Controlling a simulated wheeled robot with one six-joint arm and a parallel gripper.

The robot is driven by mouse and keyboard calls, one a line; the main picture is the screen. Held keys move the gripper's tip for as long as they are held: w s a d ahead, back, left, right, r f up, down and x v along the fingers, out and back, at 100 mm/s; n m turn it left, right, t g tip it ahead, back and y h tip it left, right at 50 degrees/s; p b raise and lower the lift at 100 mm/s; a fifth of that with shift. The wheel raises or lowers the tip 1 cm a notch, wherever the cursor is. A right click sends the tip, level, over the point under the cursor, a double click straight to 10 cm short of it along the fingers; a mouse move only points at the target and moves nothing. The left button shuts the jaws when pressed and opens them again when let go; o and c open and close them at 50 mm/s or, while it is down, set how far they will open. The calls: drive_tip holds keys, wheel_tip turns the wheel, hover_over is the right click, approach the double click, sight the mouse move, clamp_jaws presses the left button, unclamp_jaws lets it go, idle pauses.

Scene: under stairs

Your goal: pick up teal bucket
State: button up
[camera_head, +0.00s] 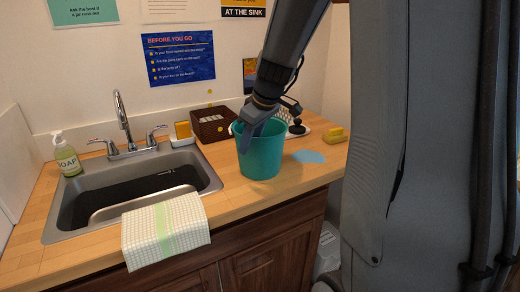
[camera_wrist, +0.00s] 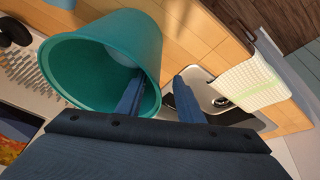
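The teal bucket (camera_head: 263,155) looks upright on the wooden counter, right of the sink, in the head view. In the wrist view the bucket (camera_wrist: 95,50) fills the upper left with its mouth toward the camera. My gripper (camera_head: 248,138) comes down at the bucket's left rim. In the wrist view my gripper (camera_wrist: 160,88) has one finger inside the bucket and the other outside, with the wall between them. The fingers are apart, with gaps visible beside the wall. The inner fingertip is partly hidden in the head view.
The sink (camera_head: 130,190) lies left, with a checked towel (camera_head: 165,228) over its front edge. A soap bottle (camera_head: 67,155) stands beside it. A brown basket (camera_head: 208,127) is behind the bucket. A light blue patch (camera_head: 308,157) and yellow sponge (camera_head: 334,136) lie to the right.

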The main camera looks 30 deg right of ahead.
drive_tip(key=p, duration=0.2)
hover_over(247, 171)
drive_tip(key=shift+f, duration=3.05)
clamp_jaws()
